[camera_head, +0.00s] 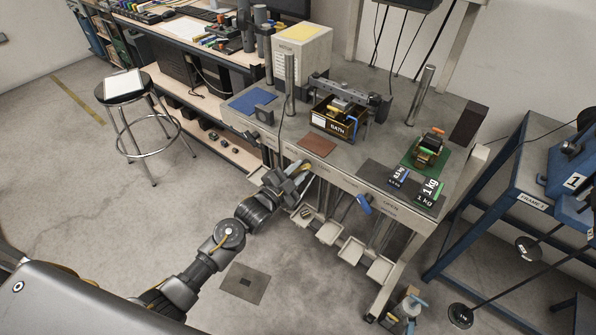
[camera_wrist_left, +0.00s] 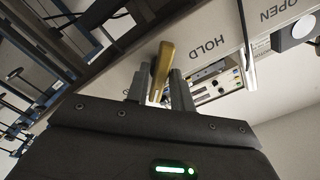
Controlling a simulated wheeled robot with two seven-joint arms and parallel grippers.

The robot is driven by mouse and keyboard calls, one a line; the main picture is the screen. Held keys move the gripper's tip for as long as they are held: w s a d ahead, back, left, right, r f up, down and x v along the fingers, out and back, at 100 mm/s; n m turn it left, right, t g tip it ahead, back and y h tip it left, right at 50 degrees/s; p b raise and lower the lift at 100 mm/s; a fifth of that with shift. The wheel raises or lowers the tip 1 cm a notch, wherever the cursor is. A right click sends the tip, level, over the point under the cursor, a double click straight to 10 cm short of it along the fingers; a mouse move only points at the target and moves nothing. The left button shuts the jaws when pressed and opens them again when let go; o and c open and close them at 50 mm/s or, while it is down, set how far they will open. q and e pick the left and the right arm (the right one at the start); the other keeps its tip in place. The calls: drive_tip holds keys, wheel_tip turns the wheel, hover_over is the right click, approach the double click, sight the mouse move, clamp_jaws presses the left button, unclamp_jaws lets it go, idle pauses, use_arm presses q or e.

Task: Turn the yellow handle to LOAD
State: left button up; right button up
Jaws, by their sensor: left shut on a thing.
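The yellow handle (camera_wrist_left: 161,68) shows in the left wrist view between the two fingers of my left gripper (camera_wrist_left: 158,90), which is shut on it. The word HOLD (camera_wrist_left: 208,45) is printed on the pale panel to the right of the handle, upside down in this view. I cannot read the word LOAD in either view. In the head view my left gripper (camera_head: 302,178) is at the front edge of the grey bench (camera_head: 345,172), and it largely hides the handle. My right gripper is not in view.
A blue handle (camera_head: 363,204) hangs on the bench front to the right of my gripper. Pale trays (camera_head: 328,232) sit low beneath the bench. A stool (camera_head: 122,88) stands at left, and a blue frame (camera_head: 500,200) at right. The floor at left is mostly clear.

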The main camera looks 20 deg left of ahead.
use_arm(q)
drive_tip(key=o, duration=0.8)
drive_tip(key=b+v, duration=0.2)
drive_tip(key=v, duration=0.8)
drive_tip(key=shift+s, duration=0.4)
